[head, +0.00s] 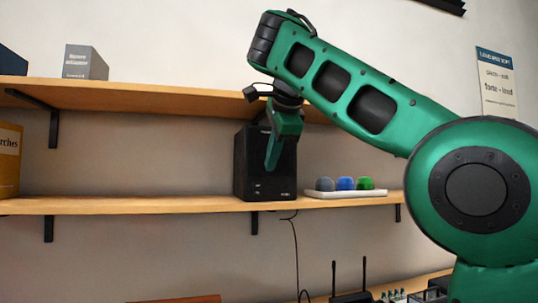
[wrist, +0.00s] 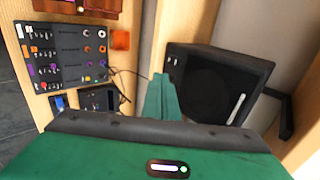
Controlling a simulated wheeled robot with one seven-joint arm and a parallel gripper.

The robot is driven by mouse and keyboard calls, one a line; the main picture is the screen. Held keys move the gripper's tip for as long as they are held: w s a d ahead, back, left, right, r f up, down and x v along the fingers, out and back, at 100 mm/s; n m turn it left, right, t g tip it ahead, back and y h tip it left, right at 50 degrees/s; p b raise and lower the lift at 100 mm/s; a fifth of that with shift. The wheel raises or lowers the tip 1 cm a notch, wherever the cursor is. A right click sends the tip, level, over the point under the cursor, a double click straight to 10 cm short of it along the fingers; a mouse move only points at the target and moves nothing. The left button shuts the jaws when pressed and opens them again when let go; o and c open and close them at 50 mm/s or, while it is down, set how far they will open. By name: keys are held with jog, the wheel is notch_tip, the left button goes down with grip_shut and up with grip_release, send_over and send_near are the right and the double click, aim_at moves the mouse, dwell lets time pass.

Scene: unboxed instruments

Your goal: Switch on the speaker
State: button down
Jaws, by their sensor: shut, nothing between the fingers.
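The black speaker (head: 248,172) stands upright on the lower wall shelf in the head view, partly hidden behind my gripper. Small light marks show along the bottom of its front. My gripper (head: 271,168) is shut and empty, pointing down in front of the speaker's front face. In the wrist view the speaker (wrist: 218,88) is to the right of my gripper's fingers (wrist: 161,82), with a pale bar on its face. I cannot tell whether the fingertips touch the speaker. A cable (head: 296,240) hangs below the shelf.
A white tray (head: 345,194) with grey, blue and green balls lies right of the speaker on the lower shelf (head: 130,205). The upper shelf (head: 150,97) is close above the speaker. A mixer-like panel (wrist: 68,52) and an orange block (wrist: 120,39) lie on a wooden surface below.

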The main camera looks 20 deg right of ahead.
jog(key=shift+v, duration=1.05)
jog(key=shift+a+r, duration=0.1)
